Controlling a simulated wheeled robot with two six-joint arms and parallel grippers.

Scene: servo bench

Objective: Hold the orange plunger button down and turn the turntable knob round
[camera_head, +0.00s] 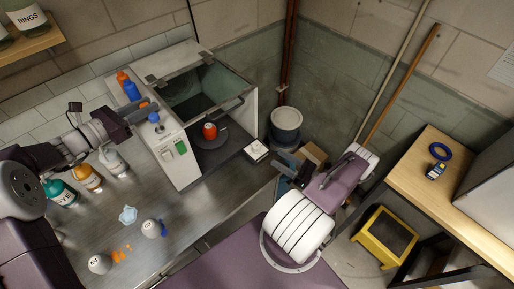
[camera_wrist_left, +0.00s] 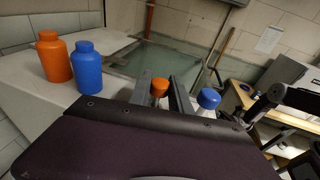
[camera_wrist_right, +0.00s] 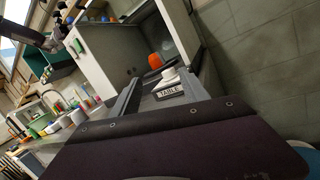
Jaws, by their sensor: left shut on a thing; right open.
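The orange plunger button (camera_wrist_left: 160,87) sits between my left gripper's fingers in the left wrist view. It shows in the head view (camera_head: 144,103) on top of the grey cabinet (camera_head: 174,168). My left gripper (camera_head: 141,109) is shut on it; how far down the button is, I cannot tell. A blue-capped plunger (camera_head: 154,117) stands beside it. The white turntable knob (camera_wrist_right: 169,74) is on a small box marked TABLE, also in the head view (camera_head: 257,149). My right gripper (camera_wrist_right: 158,92) is open, with the knob ahead between its fingers, apart from it. An orange jar (camera_head: 209,131) stands on the dark turntable (camera_head: 212,142).
Orange and blue bottles (camera_wrist_left: 88,68) stand behind the left gripper. The cabinet's glass lid (camera_head: 188,62) is above the turntable. Several bottles (camera_head: 88,178) and small loose parts lie on the steel bench (camera_head: 190,225). A grey bucket (camera_head: 286,122) stands right of the cabinet.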

